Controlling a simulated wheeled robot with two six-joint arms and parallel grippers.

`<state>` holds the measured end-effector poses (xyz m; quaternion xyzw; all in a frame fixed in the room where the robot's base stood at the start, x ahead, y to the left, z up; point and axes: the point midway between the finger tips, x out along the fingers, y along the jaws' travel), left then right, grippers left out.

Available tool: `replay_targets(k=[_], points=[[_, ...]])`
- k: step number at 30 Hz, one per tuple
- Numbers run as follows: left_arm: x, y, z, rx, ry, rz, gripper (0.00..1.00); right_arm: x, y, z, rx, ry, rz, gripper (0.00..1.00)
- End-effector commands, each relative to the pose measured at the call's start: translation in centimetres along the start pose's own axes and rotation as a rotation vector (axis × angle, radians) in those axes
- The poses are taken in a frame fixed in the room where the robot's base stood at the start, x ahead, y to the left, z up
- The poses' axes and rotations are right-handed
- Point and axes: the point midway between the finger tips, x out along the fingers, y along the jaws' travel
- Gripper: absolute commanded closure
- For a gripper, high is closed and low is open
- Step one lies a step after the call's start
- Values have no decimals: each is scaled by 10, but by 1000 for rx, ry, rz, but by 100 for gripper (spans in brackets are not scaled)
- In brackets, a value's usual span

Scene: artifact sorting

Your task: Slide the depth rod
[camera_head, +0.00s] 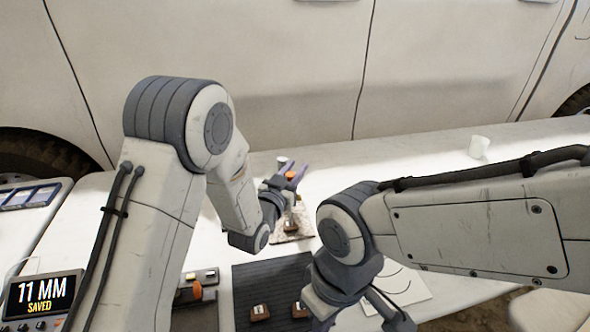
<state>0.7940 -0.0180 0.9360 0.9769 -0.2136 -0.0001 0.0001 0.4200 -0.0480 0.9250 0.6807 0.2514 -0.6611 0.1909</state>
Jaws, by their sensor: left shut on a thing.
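The knob seems to belong to the depth rod, but the rod itself is largely hidden by the gripper and wrist. A speckled beige block (293,231) lies just below the gripper, partly covered by my left wrist. A readout box (41,299) at the lower left shows "11 MM" and "SAVED". My right gripper is at the bottom edge, partly cut off and hidden by its wrist, and its jaws cannot be made out.
A dark ribbed mat (255,283) carries small brown blocks with pale labels. Left of it is a dark tray (195,318) with an orange-knobbed piece. A white cup (479,147) stands at the back right. A white sheet (408,288) lies right of the mat. A vehicle side stands behind the table.

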Motion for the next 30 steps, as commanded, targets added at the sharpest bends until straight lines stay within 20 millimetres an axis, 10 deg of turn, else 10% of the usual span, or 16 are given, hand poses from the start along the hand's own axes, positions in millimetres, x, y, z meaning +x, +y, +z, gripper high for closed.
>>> replay_targets(k=[19,20,21,30], points=[[0,0,-34,0,-1,1,100,-13,-1,-1,0,0,0,100],[0,0,-34,0,-1,1,57,-13,-1,-1,0,0,0,100],[0,0,-34,0,-1,1,42,-13,-1,-1,0,0,0,100],[0,0,-34,0,-1,1,38,-13,-1,-1,0,0,0,100]])
